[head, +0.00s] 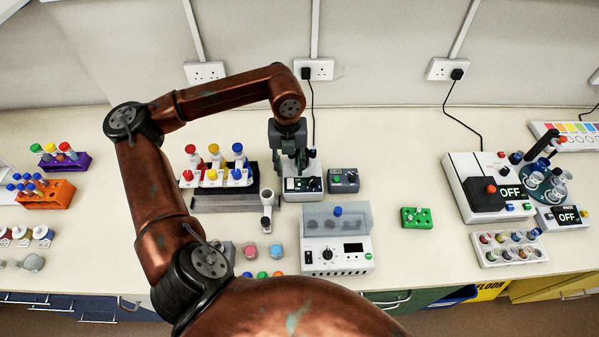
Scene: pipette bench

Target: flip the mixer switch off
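My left gripper (291,160) hangs fingers-down over a small white unit (314,187) at the back middle of the bench. My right gripper is not in view.
A rack of colour-capped bottles (215,178) stands close left of the gripper. A white control unit (336,255) stands in front. At right are a white machine (465,173) with an OFF display, a green block (416,218) and a tube rack (510,257). Bench around the green block is clear.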

